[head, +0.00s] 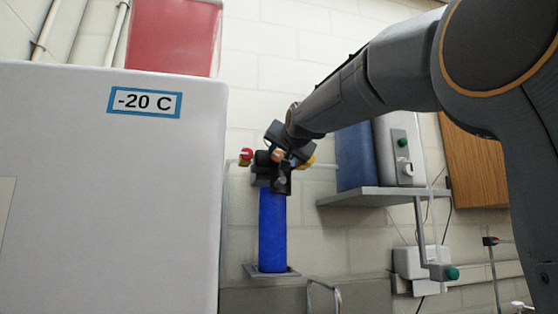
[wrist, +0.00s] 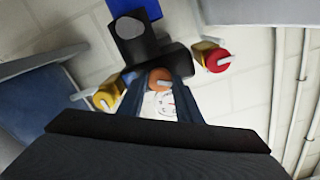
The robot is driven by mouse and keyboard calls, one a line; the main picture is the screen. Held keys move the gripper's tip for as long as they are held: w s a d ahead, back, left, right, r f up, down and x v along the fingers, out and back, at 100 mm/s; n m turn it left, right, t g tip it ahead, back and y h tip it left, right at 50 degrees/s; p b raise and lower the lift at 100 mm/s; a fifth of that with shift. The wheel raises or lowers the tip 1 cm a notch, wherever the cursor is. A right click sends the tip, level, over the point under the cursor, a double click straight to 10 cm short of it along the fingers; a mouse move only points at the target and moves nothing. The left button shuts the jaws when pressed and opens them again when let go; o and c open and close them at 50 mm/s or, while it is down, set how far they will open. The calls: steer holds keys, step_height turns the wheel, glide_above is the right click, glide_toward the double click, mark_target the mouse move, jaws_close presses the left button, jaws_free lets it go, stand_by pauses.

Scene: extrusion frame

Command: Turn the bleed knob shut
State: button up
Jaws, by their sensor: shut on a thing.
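A blue cylinder (head: 272,232) stands upright on the wall with a dark head on top. Three knobs show there: a red knob (wrist: 217,61) on the right in the wrist view, a yellow knob (wrist: 105,97) on the left, and an orange knob (wrist: 159,78) between them. No label shows which one is the bleed knob. My gripper (wrist: 158,82) is shut on the orange knob, with a dark finger on each side of it. A pale bar shows on the orange knob's face. In the head view my gripper (head: 279,160) covers part of the cylinder's head.
A white freezer (head: 110,200) marked -20 C fills the left, with a red box (head: 175,38) on it. A grey shelf (head: 385,196) with blue and white units is right of the cylinder. A white round gauge (wrist: 165,104) shows just below the orange knob.

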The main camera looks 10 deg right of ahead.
steer(key=m+b, duration=0.2)
steer(key=m, duration=0.4)
steer(key=m+b, duration=0.1)
steer(key=m, duration=0.5)
steer(key=shift+b, duration=0.35)
stand_by(0.4)
steer(key=o, duration=1)
steer(key=shift+r, duration=0.1)
steer(key=s+b, duration=0.2)
steer(key=s, duration=0.5)
steer(key=shift+s, duration=0.4)
